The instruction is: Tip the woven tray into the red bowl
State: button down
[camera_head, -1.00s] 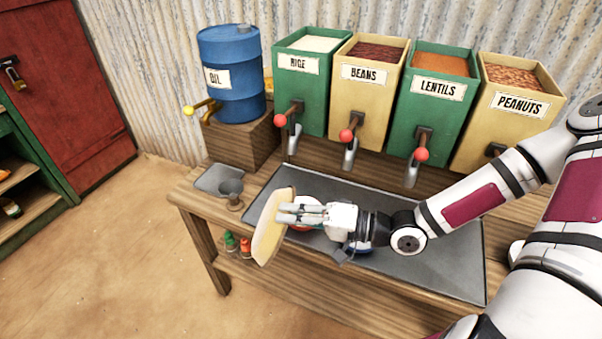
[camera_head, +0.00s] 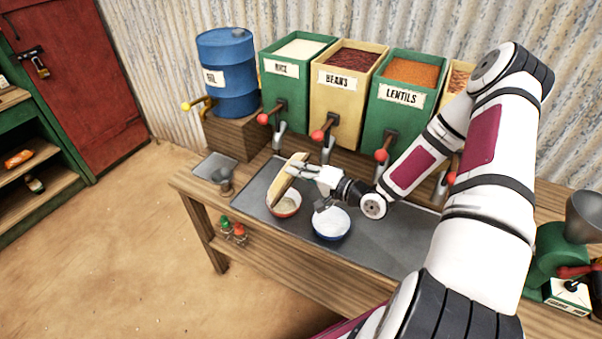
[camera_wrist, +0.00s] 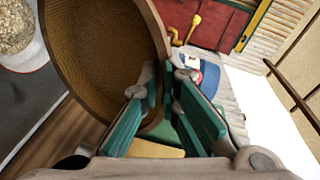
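The round woven tray (camera_head: 286,180) is tilted steeply, nearly on edge, above the red bowl (camera_head: 284,208). My gripper (camera_head: 300,172) is shut on the tray's rim. In the wrist view the tray's woven inside (camera_wrist: 100,55) looks bare, and my fingers (camera_wrist: 162,88) lie either side of its rim. The red bowl stands on the grey counter mat and holds pale, grainy stuff. A bowl of grains, seemingly the same one, shows at the upper left of the wrist view (camera_wrist: 14,28). The tray hides part of the red bowl's back.
A blue bowl (camera_head: 331,224) with white contents stands just right of the red bowl. Behind are dispensers with red-knobbed levers, such as the beans bin (camera_head: 345,95), and a blue oil drum (camera_head: 228,75). A small metal cup (camera_head: 224,180) is at left. A grinder (camera_head: 570,250) stands at right.

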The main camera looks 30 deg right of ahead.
jog(key=w+a+f+n+g+h+b, duration=0.1)
jog(key=w+a+g+h+b, duration=0.3)
jog(key=w+a+g+b, duration=0.3)
jog(key=w+a+f+g+h+b, duration=0.1)
jog(key=w+a+g+h+b, duration=0.35)
jog(key=w, duration=0.55)
jog(key=w+a+f+g+h+b, duration=0.1)
jog(key=f+g+b, duration=0.1)
jog(key=b, duration=0.3)
jog(key=w+a+f+g+h+b, duration=0.1)
jog(key=w+a+f+g+b, duration=0.1)
jog(key=f+b, duration=0.2)
jog(key=w+a+f+g+h+b, duration=0.1)
jog(key=w+f+g+h+b, duration=0.1)
jog(key=b, duration=0.4)
jog(key=shift+a+f+n+g, duration=0.2)
jog(key=shift+f+n+g, duration=0.2)
jog(key=shift+f, duration=0.1)
jog(key=shift+s, duration=0.1)
dwell(0.4)
